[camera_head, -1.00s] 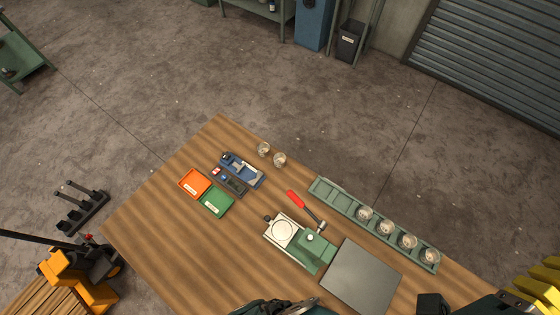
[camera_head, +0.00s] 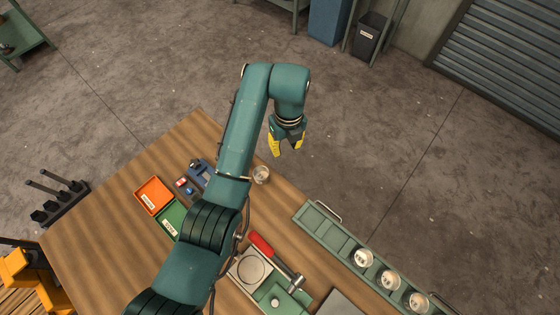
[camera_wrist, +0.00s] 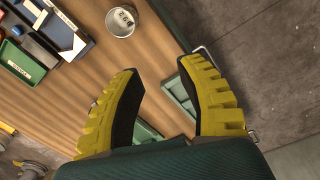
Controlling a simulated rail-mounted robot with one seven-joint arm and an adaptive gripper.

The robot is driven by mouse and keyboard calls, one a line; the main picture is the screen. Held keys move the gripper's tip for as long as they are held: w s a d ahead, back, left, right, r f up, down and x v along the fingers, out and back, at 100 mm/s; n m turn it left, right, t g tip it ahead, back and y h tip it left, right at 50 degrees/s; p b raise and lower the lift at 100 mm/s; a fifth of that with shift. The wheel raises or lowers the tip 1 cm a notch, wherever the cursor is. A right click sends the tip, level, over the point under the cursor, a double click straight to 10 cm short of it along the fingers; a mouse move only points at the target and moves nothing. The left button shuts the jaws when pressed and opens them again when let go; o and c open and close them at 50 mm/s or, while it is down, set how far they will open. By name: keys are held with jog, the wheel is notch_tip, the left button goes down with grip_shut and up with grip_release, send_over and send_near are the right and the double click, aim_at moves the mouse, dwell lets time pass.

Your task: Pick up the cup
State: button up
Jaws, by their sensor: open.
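A small pale cup (camera_head: 261,174) stands on the wooden table (camera_head: 110,220) near its far edge in the head view. A cup with a marking inside (camera_wrist: 119,20) shows at the top of the wrist view. My gripper (camera_head: 285,148) is open and empty, with yellow fingers pointing down, just beyond and right of the cup in the head picture.
An orange tray (camera_head: 154,195) and a green tray (camera_head: 172,218) lie left of my arm. A blue fixture (camera_head: 201,172) is partly hidden by it. A red-handled tool (camera_head: 260,244) lies by a green-and-white device (camera_head: 250,268). Open floor lies beyond the table edge.

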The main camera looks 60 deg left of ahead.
jog(key=s+a+f+n+b, duration=0.1)
jog(key=s+a+f, duration=0.1)
jog(key=s+a, duration=0.2)
jog(key=b, duration=0.2)
send_over(267, 170)
notch_tip(267, 170, down, 10)
jog(key=r, duration=0.1)
notch_tip(267, 170, down, 6)
jog(key=shift+d+f+b, duration=0.1)
jog(key=shift+d+b, duration=0.05)
jog(key=shift+b, duration=0.25)
jog(key=shift+f, duration=0.15)
grip_shut()
